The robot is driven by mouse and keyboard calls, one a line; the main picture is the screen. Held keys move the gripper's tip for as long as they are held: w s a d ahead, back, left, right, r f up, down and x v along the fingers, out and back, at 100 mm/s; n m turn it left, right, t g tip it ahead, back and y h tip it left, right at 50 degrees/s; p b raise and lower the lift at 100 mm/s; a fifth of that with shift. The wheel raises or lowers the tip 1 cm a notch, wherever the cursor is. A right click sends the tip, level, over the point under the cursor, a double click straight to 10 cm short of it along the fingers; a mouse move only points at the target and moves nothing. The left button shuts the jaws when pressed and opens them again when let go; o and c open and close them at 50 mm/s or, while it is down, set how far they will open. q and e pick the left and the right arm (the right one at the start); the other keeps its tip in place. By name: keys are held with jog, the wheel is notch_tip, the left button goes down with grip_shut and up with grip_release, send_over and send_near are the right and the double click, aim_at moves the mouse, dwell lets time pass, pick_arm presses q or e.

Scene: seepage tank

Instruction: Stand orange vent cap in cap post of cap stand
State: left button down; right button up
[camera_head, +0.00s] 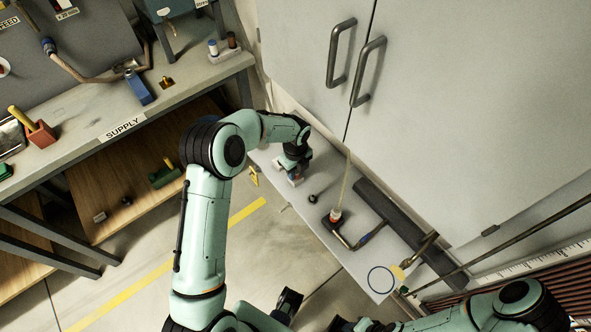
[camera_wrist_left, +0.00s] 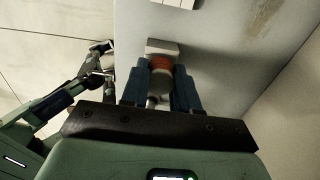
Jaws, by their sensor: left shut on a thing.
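My left gripper (camera_head: 293,172) is low over the grey ledge by the cabinet. In the left wrist view its two dark blue fingers (camera_wrist_left: 160,88) are shut on the orange vent cap (camera_wrist_left: 160,63), of which an orange-brown band shows between them. A pale block (camera_wrist_left: 162,47), which may be the cap stand, lies just beyond the cap. Whether the cap sits in a post or is held above it, I cannot tell. A dark, jaw-like part (camera_wrist_left: 98,62) at the left of the wrist view may be my right gripper; its opening is unclear.
On the ledge are a small black knob (camera_head: 312,198), a pipe with a red-and-white fitting (camera_head: 335,215), a dark bar (camera_head: 405,228) and a blue ring mark (camera_head: 381,280). The grey cabinet (camera_head: 450,120) rises behind. The supply bench (camera_head: 80,130) stands left, across open floor.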

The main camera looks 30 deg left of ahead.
pick_arm(q)
jog(key=shift+f, duration=0.3)
dwell(0.4)
jog(key=c, duration=0.8)
grip_release()
notch_tip(320, 180, up, 13)
jog(key=shift+r+p, duration=0.2)
jog(key=shift+p, duration=0.2)
